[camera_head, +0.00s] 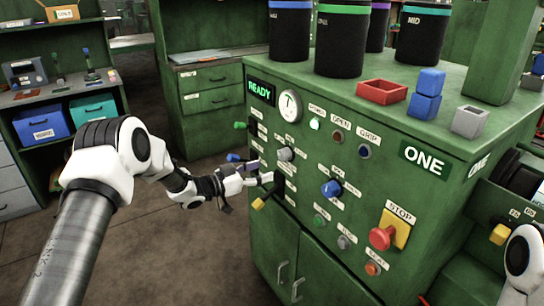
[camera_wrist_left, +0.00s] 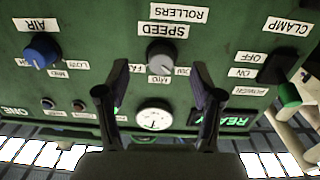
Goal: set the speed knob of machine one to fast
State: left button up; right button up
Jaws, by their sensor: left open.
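Machine one (camera_head: 330,250) is a green cabinet with a sloped control panel, marked ONE. Its speed knob is grey; it shows on the panel in the head view (camera_head: 285,154) and under the SPEED label in the left wrist view (camera_wrist_left: 160,56). The left wrist view shows the panel upside down, with FAST, MID and SLOW labels around the knob, partly hidden by my fingers. I cannot tell the knob's setting. My left gripper (camera_head: 264,171) is open and empty before the panel. In the left wrist view its fingers (camera_wrist_left: 150,86) stand apart, with the knob beyond them.
A round gauge (camera_head: 290,105), a red stop button (camera_head: 382,237) and a yellow-tipped lever (camera_head: 259,203) also stand out. Canisters and small blocks stand on the machine's top.

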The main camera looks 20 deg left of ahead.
aim_at(280, 156)
pick_arm(q)
jog(key=shift+t, duration=0.3)
jog(key=w+d, duration=0.1)
jog(key=w+d+r, duration=0.1)
jog(key=w, duration=0.1)
jog(key=w+d+r, duration=0.1)
jog(key=w, duration=0.1)
jog(key=shift+w+d+r, duration=0.1)
jog(key=shift+d, duration=0.05)
jog(key=shift+w+d+r, duration=0.1)
jog(key=shift+w+d, duration=0.1)
jog(key=shift+d, duration=0.1)
jog(key=shift+d+r, duration=0.15)
jog(key=c, duration=1.1)
